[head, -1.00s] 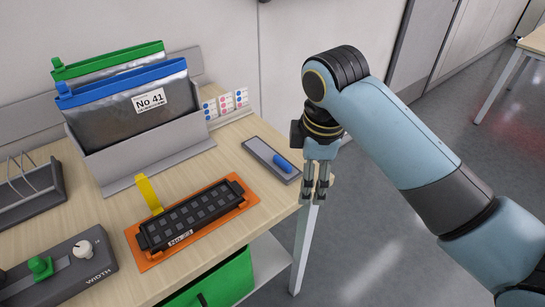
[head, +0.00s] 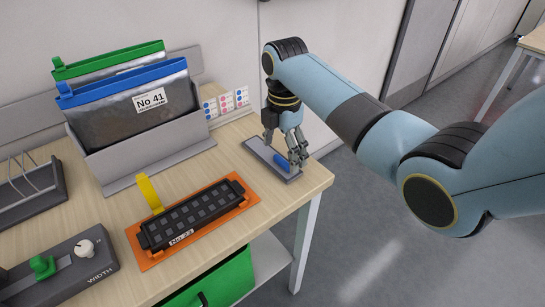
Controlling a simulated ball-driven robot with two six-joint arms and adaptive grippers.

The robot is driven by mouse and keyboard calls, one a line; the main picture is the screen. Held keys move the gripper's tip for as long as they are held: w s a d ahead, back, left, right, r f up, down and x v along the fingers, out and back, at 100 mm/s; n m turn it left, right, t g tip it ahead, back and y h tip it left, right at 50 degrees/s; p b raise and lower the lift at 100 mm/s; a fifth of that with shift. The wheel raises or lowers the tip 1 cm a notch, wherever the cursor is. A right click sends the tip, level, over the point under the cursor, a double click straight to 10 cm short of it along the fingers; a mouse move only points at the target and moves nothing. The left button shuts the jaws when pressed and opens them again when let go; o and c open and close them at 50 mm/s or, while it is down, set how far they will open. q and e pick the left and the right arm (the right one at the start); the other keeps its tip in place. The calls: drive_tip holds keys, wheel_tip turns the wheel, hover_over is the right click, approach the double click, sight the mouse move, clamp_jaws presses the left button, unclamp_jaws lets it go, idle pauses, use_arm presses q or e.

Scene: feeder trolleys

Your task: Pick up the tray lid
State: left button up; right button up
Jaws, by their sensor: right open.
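A flat grey plate with a blue handle, which looks like the tray lid (head: 256,147), lies on the wooden table near its right edge. Its blue handle (head: 282,161) is partly hidden by my right gripper (head: 296,162). That gripper is open and points down over the right part of the lid, with its fingers close to the handle. I cannot tell whether they touch it. A black tray (head: 192,214) marked No 23 sits in an orange base (head: 150,262) to the lid's left. My left gripper is not in view.
A grey holder (head: 150,166) with zipped pouches stands at the back left, with small label cards (head: 226,102) beside it. A yellow upright tab (head: 150,193) rises behind the tray. A WIDTH control box (head: 62,268) is front left. A green bin (head: 222,283) sits below the tabletop.

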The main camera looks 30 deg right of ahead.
sight(283, 160)
drive_tip(key=shift+f, duration=1.6)
drive_tip(key=shift+s, duration=0.1)
drive_tip(key=c, duration=1.3)
drive_tip(key=shift+o, duration=0.2)
drive_tip(key=shift+r, duration=0.5)
wheel_tip(283, 160, up, 3)
drive_tip(key=shift+f, duration=0.15)
drive_tip(key=s+d+r+b, duration=0.1)
drive_tip(key=s+d+r, duration=0.4)
drive_tip(key=d, duration=0.5)
wheel_tip(283, 160, up, 2)
drive_tip(key=shift+d+r, duration=0.2)
drive_tip(key=shift+d, duration=0.05)
